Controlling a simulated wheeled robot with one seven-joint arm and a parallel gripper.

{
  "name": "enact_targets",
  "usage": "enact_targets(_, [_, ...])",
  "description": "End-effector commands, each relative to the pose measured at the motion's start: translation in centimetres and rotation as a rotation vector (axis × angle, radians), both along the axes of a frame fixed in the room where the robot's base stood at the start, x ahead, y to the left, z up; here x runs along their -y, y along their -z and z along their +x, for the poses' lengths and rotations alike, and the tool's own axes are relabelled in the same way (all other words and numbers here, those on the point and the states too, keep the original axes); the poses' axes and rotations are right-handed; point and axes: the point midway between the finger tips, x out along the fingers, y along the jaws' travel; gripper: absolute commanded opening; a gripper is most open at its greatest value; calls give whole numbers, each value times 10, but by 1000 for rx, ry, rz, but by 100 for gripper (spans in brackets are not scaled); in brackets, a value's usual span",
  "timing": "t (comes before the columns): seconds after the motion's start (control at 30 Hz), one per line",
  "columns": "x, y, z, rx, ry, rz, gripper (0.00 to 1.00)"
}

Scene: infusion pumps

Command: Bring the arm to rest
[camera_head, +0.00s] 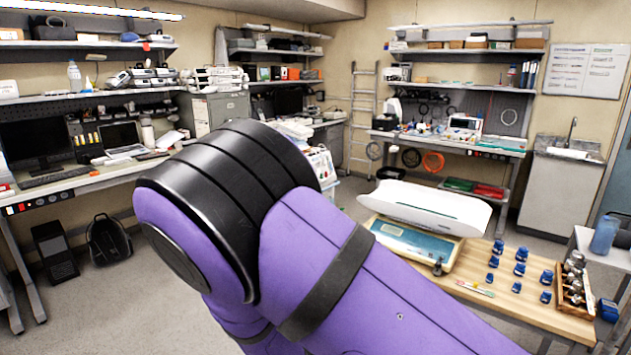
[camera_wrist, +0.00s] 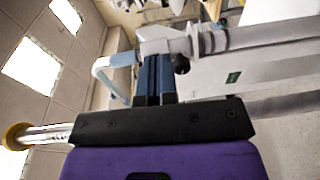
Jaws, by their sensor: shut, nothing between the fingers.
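My arm, purple with a black ribbed joint, fills the middle of the head view and runs to the lower right. My gripper is hidden or out of frame there. In the wrist view, my gripper (camera_wrist: 155,58) shows as two narrow dark-blue fingers side by side above a black mount. The fingers are together, with nothing held between them. Behind them are a grey pole and pale equipment, and I cannot tell whether anything touches the fingers.
A wooden table (camera_head: 512,297) at the right carries a white infant-scale-like device (camera_head: 425,207), several small blue bottles and a wooden rack (camera_head: 575,295) of metal weights. A workbench (camera_head: 100,178) stands left, another bench (camera_head: 450,142) at the back. Floor (camera_head: 95,310) is clear at lower left.

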Motion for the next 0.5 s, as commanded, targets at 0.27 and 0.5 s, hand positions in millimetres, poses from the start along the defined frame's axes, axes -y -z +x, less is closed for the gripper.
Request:
enact_targets(0.27, [76, -66, 1, -116, 329, 133, 0])
enact_targets(0.5, [134, -112, -16, -242, 552, 282, 0])
